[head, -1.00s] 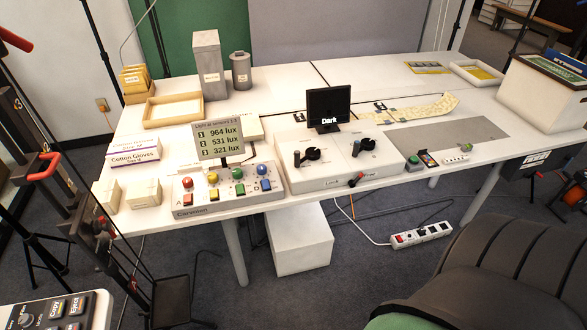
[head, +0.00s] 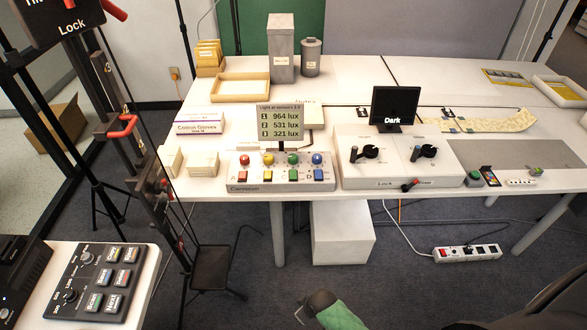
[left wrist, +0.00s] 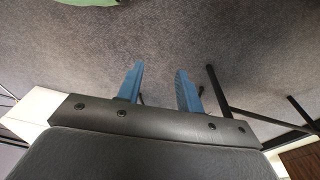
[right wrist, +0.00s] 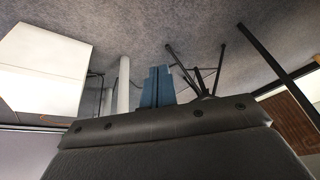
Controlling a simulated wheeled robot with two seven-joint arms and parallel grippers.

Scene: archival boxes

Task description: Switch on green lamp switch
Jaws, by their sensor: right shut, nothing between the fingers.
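The lamp panel (head: 236,187) is a grey box at the front edge of the white table in the head view. It carries red, yellow, green and blue round lamps, each with a matching coloured switch in front. The green lamp (head: 293,159) sits above the green switch (head: 294,174), third from the left. Whether the switch is on or off is too small to tell. My left gripper (left wrist: 160,70) is open and empty over the carpet in the left wrist view. My right gripper (right wrist: 157,70) is shut and empty in the right wrist view.
A lux display (head: 279,124) stands behind the panel, reading 964, 531 and 321. A white control box (head: 400,176) with a "Dark" screen (head: 395,108) is to its right. Small white boxes (head: 186,161) are to its left. A stand (head: 160,200) is at left; carpet in front is mostly free.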

